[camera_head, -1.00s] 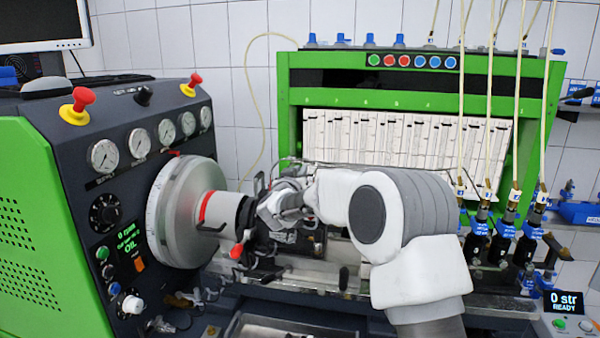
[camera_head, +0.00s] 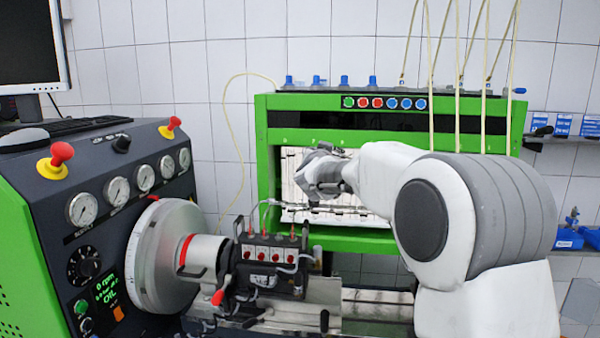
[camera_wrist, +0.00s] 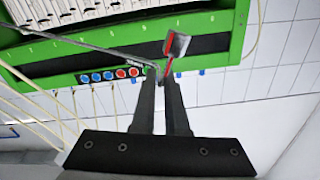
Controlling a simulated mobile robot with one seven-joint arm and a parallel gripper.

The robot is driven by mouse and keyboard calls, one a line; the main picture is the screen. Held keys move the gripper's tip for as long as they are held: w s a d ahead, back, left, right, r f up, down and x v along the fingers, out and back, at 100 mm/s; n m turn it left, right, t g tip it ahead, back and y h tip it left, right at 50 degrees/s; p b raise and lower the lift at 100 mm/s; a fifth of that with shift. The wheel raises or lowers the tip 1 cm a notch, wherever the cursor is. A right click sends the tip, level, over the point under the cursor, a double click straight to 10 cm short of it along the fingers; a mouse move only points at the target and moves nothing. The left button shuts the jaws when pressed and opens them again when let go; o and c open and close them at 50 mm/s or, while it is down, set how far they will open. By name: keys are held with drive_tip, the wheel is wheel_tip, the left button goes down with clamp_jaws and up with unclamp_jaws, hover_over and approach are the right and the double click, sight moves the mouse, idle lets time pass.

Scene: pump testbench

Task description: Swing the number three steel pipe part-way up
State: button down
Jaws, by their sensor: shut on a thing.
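The pump (camera_head: 270,258), a dark block with several red-dotted fittings, sits on the bench beside the large silver wheel (camera_head: 165,255). Thin steel pipes (camera_head: 270,212) stand up from its top, and one bends right toward my gripper. My gripper (camera_head: 325,175) is raised above and right of the pump, in front of the white gauge panel; its fingertips are hard to make out there. In the wrist view my gripper (camera_wrist: 160,80) is shut on a thin grey pipe (camera_wrist: 85,46) that runs off to the upper left. A small red and silver piece (camera_wrist: 177,46) shows just past the fingertips. I see no pipe numbers.
The green test frame (camera_head: 262,150) with coloured buttons stands close behind my gripper. Pale hoses (camera_head: 430,90) hang at the right. The gauge console (camera_head: 100,200) stands at the left. My arm covers much of the right side.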

drive_tip(key=s+d+r+m, duration=0.1)
drive_tip(key=d+r+m, duration=0.1)
drive_tip(key=d+r, duration=0.3)
drive_tip(key=shift+s+d+r, duration=0.15)
drive_tip(key=shift+d, duration=0.65)
drive_tip(key=c, duration=1)
unclamp_jaws()
drive_tip(key=shift+o, duration=0.2)
drive_tip(key=s+a+b, duration=0.1)
drive_tip(key=s+a, duration=0.2)
drive_tip(key=s, duration=1.4)
drive_tip(key=shift+a+b, duration=0.2)
drive_tip(key=shift+b, duration=0.15)
